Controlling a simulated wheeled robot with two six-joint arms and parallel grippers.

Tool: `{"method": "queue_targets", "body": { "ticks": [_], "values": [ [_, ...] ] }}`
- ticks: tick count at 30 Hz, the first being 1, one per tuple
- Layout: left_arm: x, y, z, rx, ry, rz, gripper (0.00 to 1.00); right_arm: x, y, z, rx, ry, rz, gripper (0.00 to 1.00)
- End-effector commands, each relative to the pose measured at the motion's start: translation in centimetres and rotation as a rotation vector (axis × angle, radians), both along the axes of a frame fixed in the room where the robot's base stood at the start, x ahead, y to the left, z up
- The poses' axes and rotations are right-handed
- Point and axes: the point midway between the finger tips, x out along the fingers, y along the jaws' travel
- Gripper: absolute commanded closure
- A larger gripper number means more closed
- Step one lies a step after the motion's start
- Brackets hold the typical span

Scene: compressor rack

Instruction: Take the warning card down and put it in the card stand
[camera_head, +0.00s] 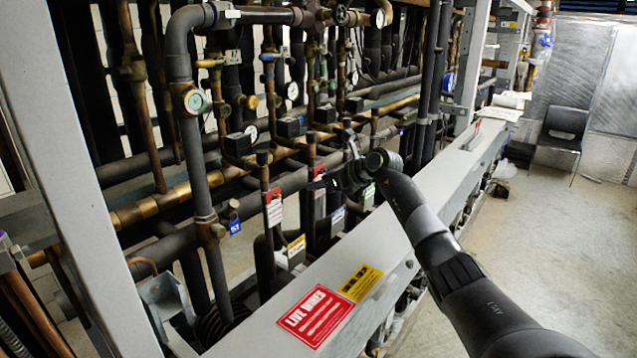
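Several small cards hang among the pipes. One red-and-white card (274,208) hangs left of centre, and another red-and-white card (319,172) hangs just left of my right gripper. I cannot tell which is the warning card. My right gripper (334,168) reaches in from the lower right, over the beam, close to the second card. Its dark fingers blend into the pipes, so its opening and any contact are unclear. A larger red "LIVE WIRES" sign (316,315) lies flat on the beam. I cannot make out a card stand. My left gripper is out of view.
A long pale beam (262,334) runs along the rack front. A yellow label (361,283) is beside the red sign. Pipes, valves and gauges (195,101) crowd the space behind. A dark chair (562,136) stands far right. The floor (545,235) right of the beam is clear.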

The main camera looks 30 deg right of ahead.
Motion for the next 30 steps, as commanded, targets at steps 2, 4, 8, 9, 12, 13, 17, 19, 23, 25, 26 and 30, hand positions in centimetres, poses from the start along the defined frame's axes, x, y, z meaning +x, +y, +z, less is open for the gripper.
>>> {"method": "queue_targets", "body": {
  "ticks": [2,4,8,9,12,13,17,19,23,25,26,30],
  "values": [
    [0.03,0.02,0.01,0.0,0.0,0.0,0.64,-0.02,-0.01,-0.01,0.0,0.0,0.0,0.66],
    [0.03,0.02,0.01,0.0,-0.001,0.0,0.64,-0.02,-0.01,-0.01,0.0,0.0,0.0,0.69],
    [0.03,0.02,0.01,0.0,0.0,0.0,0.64,-0.02,-0.02,-0.02,0.0,0.0,0.0,0.7],
    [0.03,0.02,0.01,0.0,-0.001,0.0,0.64,-0.02,-0.02,-0.02,0.0,0.0,0.0,0.7],
    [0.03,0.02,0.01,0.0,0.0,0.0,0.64,-0.02,-0.02,-0.01,0.0,0.0,0.0,0.7],
    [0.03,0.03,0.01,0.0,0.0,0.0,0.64,-0.02,-0.02,0.01,0.0,0.0,0.0,0.7],
    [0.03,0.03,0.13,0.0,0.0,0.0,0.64,-0.01,-0.02,0.34,0.0,0.0,0.0,0.7],
    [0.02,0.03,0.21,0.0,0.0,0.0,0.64,-0.01,-0.01,0.6,-0.001,0.0,0.0,0.7],
    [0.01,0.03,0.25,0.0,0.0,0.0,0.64,-0.02,0.0,0.81,0.0,0.0,0.0,0.7],
    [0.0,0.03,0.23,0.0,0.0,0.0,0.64,-0.02,-0.01,0.77,0.0,0.0,0.0,0.7],
    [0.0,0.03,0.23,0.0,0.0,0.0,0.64,-0.01,0.0,0.77,0.0,0.0,0.0,0.7],
    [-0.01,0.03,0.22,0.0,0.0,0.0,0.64,-0.09,-0.05,0.76,0.0,0.0,0.0,0.7]
  ]
}}
